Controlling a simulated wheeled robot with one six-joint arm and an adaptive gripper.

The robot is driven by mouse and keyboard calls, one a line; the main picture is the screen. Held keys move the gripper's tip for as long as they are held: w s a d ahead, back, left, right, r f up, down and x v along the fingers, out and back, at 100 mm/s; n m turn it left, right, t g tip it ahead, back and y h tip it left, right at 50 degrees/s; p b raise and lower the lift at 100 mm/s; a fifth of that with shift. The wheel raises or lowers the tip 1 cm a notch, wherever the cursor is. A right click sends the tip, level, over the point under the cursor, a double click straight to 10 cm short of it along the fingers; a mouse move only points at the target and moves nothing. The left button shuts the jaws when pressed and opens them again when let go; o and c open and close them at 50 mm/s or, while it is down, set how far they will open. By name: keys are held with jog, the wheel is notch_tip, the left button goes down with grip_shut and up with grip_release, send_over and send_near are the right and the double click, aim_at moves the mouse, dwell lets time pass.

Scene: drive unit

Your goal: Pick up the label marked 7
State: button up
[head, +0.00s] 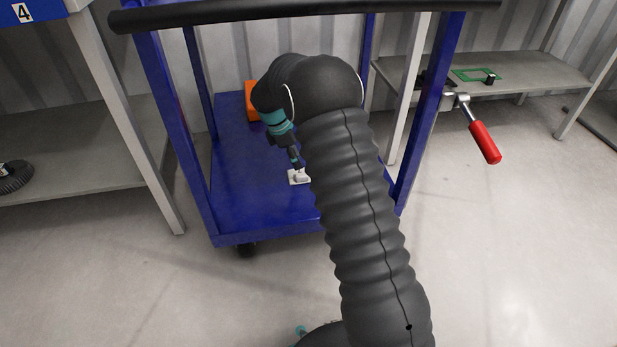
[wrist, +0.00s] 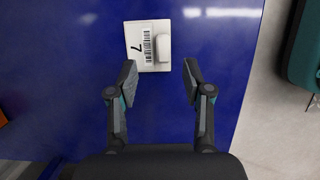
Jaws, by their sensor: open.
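The white label marked 7 (wrist: 136,60) lies flat on the blue cart deck, with a barcode and a raised white grip block (wrist: 163,47) on its right part. My gripper (wrist: 161,78) is open, its two fingers pointing at the label's near edge; the block sits ahead of the gap between them. I cannot tell how high the fingertips are above the deck. In the head view the label (head: 294,180) shows small on the deck, just below my gripper (head: 297,166), partly hidden by my arm.
The blue cart deck (head: 235,190) is mostly clear around the label. An orange block (head: 252,103) stands at the deck's back left. Blue posts and a black handle bar (head: 230,12) frame the cart. A red-handled tool (head: 484,142) is at the right, near a grey shelf (head: 520,75).

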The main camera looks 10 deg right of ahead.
aim_at(301, 175)
jog(key=shift+s+a+b+x, duration=0.15)
jog(key=shift+b+x, duration=0.2)
jog(key=shift+x, duration=1.45)
jog(key=shift+s+a+b+x, duration=0.15)
jog(key=shift+b+x, duration=0.2)
jog(key=shift+x, duration=1.45)
grip_shut()
